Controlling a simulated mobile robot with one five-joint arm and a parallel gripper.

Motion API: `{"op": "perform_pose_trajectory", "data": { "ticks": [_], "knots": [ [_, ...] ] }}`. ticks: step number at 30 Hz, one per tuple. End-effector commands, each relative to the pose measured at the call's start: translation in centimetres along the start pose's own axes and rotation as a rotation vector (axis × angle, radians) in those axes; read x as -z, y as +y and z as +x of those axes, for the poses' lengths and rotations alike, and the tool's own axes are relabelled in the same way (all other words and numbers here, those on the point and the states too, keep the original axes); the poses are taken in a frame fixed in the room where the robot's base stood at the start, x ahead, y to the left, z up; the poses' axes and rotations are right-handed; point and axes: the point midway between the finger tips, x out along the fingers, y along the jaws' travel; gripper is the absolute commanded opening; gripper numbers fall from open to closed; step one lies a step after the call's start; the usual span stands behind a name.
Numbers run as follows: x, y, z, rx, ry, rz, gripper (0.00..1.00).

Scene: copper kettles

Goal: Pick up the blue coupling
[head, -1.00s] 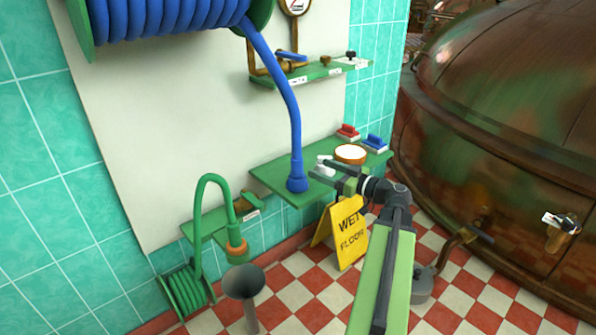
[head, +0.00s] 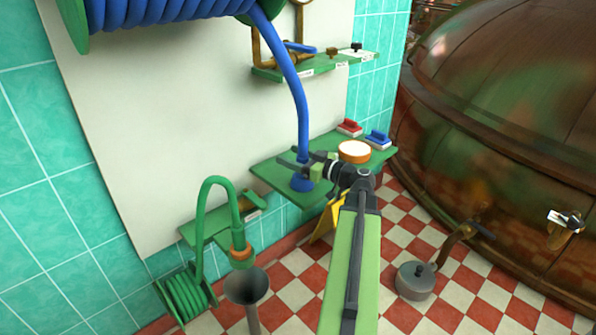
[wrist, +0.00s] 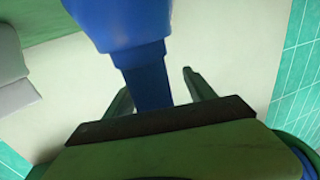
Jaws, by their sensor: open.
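The blue coupling (head: 302,182) is the flared end of the blue hose (head: 297,95), which hangs from a reel. In the head view it is at the green shelf (head: 272,178), partly hidden by my gripper (head: 299,166). My gripper is open and is at the coupling's upper part, coming from the right. In the wrist view the coupling (wrist: 130,25) is large at the top, and its narrower neck (wrist: 148,85) reaches down between the spread fingers of my gripper (wrist: 160,88). I cannot tell whether the fingers touch it.
A round cream-topped tub (head: 354,152), a red brush (head: 349,127) and a blue brush (head: 378,140) are on the shelf's right part. A yellow sign (head: 326,222) stands below. A green hose (head: 206,205) and a funnel (head: 246,287) are at left. A copper kettle (head: 500,130) fills the right.

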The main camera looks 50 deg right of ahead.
Motion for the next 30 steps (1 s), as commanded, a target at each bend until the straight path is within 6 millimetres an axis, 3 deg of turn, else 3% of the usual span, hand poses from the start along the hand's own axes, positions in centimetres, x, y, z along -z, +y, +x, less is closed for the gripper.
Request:
{"op": "perform_pose_trajectory", "data": {
  "ticks": [2,15,23,30],
  "knots": [
    [0.0,0.3,-0.4,-0.006,0.002,0.001,0.61],
    [0.1,1.0,-1.1,-0.017,0.003,0.001,0.03],
    [0.2,1.0,-1.2,-0.018,0.003,0.001,0.02],
    [2.7,1.0,-1.2,-0.018,0.003,0.002,0.02]
  ]
}}
